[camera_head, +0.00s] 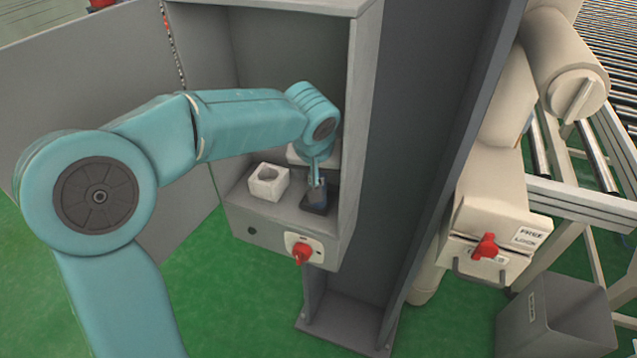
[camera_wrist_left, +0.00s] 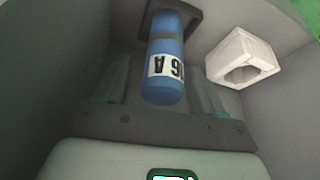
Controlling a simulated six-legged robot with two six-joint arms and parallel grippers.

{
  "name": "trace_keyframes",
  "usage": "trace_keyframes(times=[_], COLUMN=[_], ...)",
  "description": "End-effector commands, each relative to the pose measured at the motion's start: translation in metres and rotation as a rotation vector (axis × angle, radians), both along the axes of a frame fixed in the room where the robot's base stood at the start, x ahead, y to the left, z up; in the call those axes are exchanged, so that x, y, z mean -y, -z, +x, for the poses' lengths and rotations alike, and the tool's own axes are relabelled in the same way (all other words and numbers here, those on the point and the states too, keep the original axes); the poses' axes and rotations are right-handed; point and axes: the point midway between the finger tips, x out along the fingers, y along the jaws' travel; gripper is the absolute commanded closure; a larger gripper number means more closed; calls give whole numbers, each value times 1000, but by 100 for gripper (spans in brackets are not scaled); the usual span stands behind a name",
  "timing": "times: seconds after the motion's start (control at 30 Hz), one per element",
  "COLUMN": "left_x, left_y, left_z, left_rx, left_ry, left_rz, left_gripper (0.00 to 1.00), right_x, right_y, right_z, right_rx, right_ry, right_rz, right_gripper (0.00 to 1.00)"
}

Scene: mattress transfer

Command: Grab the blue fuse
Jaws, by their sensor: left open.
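The blue fuse (camera_wrist_left: 165,75) is a cylinder with a white label band and dark lettering in the left wrist view. Its far end is at a dark square socket (camera_wrist_left: 183,16). In the head view the dark socket (camera_head: 316,208) sits on the cabinet's floor, and the fuse is mostly hidden by my gripper. My left gripper (camera_head: 317,178) reaches down into the cabinet over the socket. In the wrist view its open fingers lie on both sides of the fuse; I cannot tell whether they touch it. My right gripper is not in view.
The grey cabinet (camera_head: 368,60) walls surround my gripper closely. A red rotary switch (camera_head: 302,253) is on the cabinet's front. Its door (camera_head: 90,70) stands open at left.

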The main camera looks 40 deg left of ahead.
Motion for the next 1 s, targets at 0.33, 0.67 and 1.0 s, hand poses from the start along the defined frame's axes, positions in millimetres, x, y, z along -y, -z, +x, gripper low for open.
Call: trace_keyframes(times=[0.33,0.67,1.0], left_x=[0,0,1], left_y=[2,1,-32], left_z=[0,0,-3], left_rx=[0,0,5], left_ry=[0,0,0], left_rz=[0,0,0], left_gripper=[70,91,91], right_x=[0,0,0], right_y=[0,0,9], right_z=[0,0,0], right_rx=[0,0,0], right_ry=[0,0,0], right_rz=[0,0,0], right_gripper=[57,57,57])
